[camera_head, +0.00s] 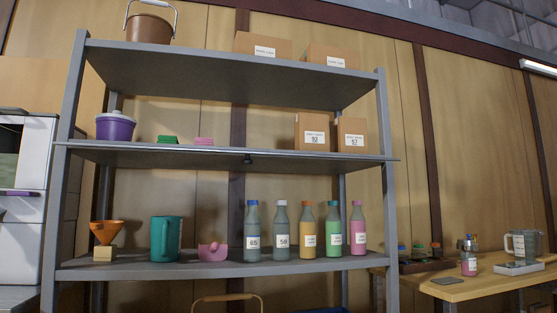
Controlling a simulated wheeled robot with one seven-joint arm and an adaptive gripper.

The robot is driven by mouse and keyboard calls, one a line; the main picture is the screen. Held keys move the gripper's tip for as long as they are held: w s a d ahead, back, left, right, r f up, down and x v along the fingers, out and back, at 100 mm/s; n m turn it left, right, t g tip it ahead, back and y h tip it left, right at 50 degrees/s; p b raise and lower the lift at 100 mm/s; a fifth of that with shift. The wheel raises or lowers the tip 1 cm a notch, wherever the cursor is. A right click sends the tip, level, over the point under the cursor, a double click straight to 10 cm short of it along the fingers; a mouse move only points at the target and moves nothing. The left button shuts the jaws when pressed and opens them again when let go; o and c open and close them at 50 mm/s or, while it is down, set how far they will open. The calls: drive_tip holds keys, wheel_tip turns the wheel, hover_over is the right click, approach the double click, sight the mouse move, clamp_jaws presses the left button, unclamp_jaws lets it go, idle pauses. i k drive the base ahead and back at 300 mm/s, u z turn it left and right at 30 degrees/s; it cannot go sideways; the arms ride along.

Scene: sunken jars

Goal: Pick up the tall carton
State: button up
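Two brown cardboard cartons stand upright side by side on the right of the middle shelf. The left one (312,121) has a white label reading 92 and looks a little taller and wider. The right one (352,127) has a label reading 57. Two more cardboard boxes, one left (257,43) and one right (318,52), sit on the top shelf with their lower parts hidden by its edge. I cannot tell for certain which is the tall carton. My gripper is not in view.
A grey metal shelf unit (170,151) holds a purple pot (115,129), a brown bucket (150,28), a teal jug (164,240) and several capped bottles (306,232). A wooden table (490,285) stands at right.

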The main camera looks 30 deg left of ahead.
sight(312, 131)
drive_tip(key=u, duration=0.1)
drive_tip(key=i, duration=0.7)
drive_tip(key=u, duration=0.85)
drive_tip(key=i, duration=0.55)
drive_tip(key=u, duration=2.25)
drive_tip(key=k, duration=0.85)
drive_tip(key=z, duration=2.5)
